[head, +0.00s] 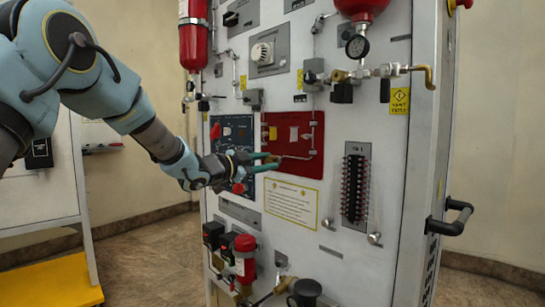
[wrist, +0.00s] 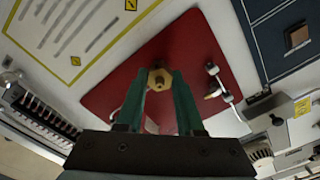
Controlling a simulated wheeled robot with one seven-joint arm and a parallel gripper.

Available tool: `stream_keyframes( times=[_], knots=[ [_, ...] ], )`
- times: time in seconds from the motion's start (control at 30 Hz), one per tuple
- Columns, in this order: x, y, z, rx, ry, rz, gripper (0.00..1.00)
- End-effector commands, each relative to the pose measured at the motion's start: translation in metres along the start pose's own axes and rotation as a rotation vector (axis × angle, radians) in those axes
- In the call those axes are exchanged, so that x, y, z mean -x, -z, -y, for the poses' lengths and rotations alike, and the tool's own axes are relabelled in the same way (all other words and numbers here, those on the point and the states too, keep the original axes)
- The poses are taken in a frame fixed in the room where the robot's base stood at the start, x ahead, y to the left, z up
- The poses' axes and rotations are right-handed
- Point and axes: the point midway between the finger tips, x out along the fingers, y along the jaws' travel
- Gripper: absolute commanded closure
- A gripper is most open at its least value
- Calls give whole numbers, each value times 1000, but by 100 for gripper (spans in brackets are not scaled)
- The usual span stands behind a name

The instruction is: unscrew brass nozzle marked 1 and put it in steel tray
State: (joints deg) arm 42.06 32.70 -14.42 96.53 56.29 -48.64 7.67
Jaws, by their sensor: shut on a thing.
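A hexagonal brass nozzle (wrist: 159,77) sits between the tips of my green fingers in the wrist view, in front of the red panel (wrist: 195,48). My gripper (wrist: 159,86) is shut on it. I cannot read a number on the nozzle, nor tell whether it is still seated in the panel. In the head view my gripper (head: 272,160) reaches from the left to the red panel (head: 306,126), and the nozzle is too small to make out. No steel tray can be made out in either view.
A second brass-tipped fitting (wrist: 213,92) is on the red panel beside my fingers. A dark blue panel (head: 232,130) is to the left. A yellow-bordered notice (head: 291,204) is below, and a terminal strip (head: 355,190) with hanging clear tubes is to the right.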

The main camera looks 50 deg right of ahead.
Motion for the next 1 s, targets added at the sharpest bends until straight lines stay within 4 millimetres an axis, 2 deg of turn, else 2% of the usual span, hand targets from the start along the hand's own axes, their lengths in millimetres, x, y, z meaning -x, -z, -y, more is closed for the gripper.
stream_keyframes(
  times=[0.03, 0.23, 0.67, 1.0],
  knots=[
    [1, 3, 6, 40, 2, 3, 100],
    [1, 1, 4, 156, 3, 3, 100],
    [1, 0, 4, 199, 4, 5, 100],
    [2, 0, 4, 440, 3, 7, 100]
  ],
)
